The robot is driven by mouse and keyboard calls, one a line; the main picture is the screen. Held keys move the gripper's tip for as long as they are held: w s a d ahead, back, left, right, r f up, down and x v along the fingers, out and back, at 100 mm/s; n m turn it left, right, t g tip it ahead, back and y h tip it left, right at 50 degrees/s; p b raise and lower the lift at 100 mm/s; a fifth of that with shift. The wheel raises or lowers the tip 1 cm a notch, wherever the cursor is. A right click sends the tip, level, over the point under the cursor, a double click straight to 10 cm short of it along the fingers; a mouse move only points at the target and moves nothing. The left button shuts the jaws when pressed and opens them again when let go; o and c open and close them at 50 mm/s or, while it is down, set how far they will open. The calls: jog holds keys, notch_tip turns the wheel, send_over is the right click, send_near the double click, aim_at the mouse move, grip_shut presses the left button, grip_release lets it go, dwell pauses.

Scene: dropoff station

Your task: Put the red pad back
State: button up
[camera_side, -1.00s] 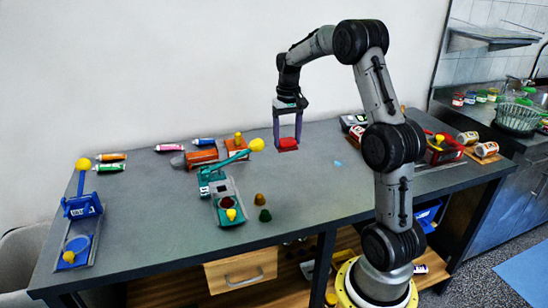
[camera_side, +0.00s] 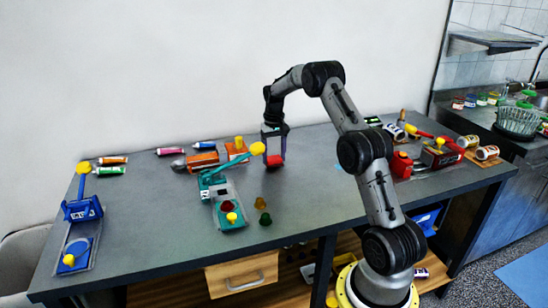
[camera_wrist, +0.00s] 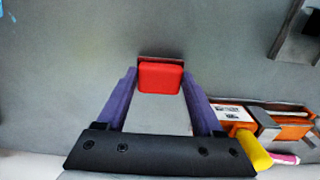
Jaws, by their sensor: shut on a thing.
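The red pad (camera_side: 274,162) is a small red block with rounded edges. My gripper (camera_side: 273,155) points down over the middle back of the table and is shut on it. In the wrist view the red pad (camera_wrist: 160,77) sits between the purple fingertips, with a thin dark strip along its far edge. The pad is low, close to the table top; I cannot tell whether it touches. A red lever device (camera_side: 440,155) stands at the right of the table, clear of my gripper.
A teal lever device (camera_side: 229,212) with a dark red round part stands in front-left of my gripper. A blue lever device (camera_side: 83,210) is at the far left. Orange blocks (camera_side: 203,160) and several tubes lie along the back. Two small pieces (camera_side: 265,218) lie beside the teal device.

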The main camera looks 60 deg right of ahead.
jog(key=shift+f, duration=0.3)
jog(key=shift+f, duration=0.15)
jog(key=o, duration=1.3)
